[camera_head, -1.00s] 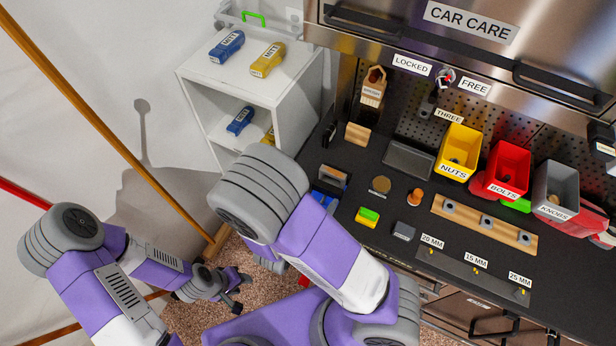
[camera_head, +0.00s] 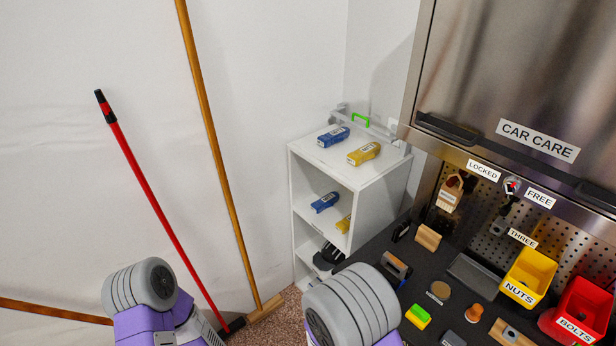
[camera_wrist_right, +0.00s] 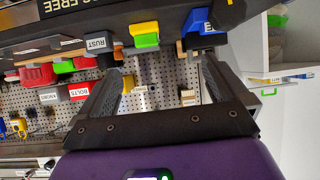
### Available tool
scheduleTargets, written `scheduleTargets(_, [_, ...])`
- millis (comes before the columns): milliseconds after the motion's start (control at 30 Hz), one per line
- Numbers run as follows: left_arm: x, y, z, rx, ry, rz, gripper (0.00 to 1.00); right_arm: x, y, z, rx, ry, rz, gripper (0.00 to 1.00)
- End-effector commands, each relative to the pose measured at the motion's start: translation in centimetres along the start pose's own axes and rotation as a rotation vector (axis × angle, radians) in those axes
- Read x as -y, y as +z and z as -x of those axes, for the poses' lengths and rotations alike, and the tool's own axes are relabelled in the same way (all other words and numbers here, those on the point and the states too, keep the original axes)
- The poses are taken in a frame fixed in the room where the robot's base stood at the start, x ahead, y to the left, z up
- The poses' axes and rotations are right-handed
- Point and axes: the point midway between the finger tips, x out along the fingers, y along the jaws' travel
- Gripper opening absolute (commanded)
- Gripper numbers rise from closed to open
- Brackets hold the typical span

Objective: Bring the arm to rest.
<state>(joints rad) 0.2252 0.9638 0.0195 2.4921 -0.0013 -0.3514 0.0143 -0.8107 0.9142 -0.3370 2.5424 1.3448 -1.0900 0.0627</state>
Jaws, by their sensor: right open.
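My right gripper (camera_wrist_right: 163,75) shows in the right wrist view with its two dark fingers spread apart and nothing between them. Beyond the fingers are a pegboard and the toolchest, seen upside down. In the head view, my right arm (camera_head: 350,308) shows as a grey ribbed joint at the bottom middle. My left arm (camera_head: 140,287) shows as a grey joint with purple links at the bottom left. Neither gripper is visible in the head view.
A white shelf (camera_head: 325,172) holds blue and yellow tools. The black bench (camera_head: 395,262) carries a yellow nuts bin (camera_head: 527,277), a red bolts bin (camera_head: 580,312) and small items. A red pole (camera_head: 155,205) and a wooden pole (camera_head: 215,150) lean on the wall.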

Motion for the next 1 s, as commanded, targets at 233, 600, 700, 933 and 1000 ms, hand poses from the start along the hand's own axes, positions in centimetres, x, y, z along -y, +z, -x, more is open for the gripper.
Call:
scheduleTargets(233, [0.9, -0.2, -2.6, -0.002, 0.0, -0.001, 0.43, 0.7, 7.3, -3.6, 0.235, -0.078, 0.079, 1.0])
scheduleTargets(600, [3.2, -0.5, -8.6, -0.002, 0.0, 0.0, 0.43, 0.7, 23.9, -6.3, 0.823, -0.351, 0.223, 1.0])
scheduleTargets(700, [3.7, -0.5, -10.0, -0.001, 0.0, 0.0, 0.43, 0.3, 27.1, -5.8, 0.959, -0.448, 0.256, 1.0])
scheduleTargets(933, [4.3, -0.6, -11.7, -0.001, 0.0, 0.0, 0.43, -0.5, 30.4, -4.7, 1.117, -0.602, 0.307, 1.0])
scheduleTargets(1000, [4.4, -0.6, -11.8, -0.001, 0.0, 0.0, 0.43, -0.6, 30.7, -4.5, 1.133, -0.622, 0.315, 1.0])
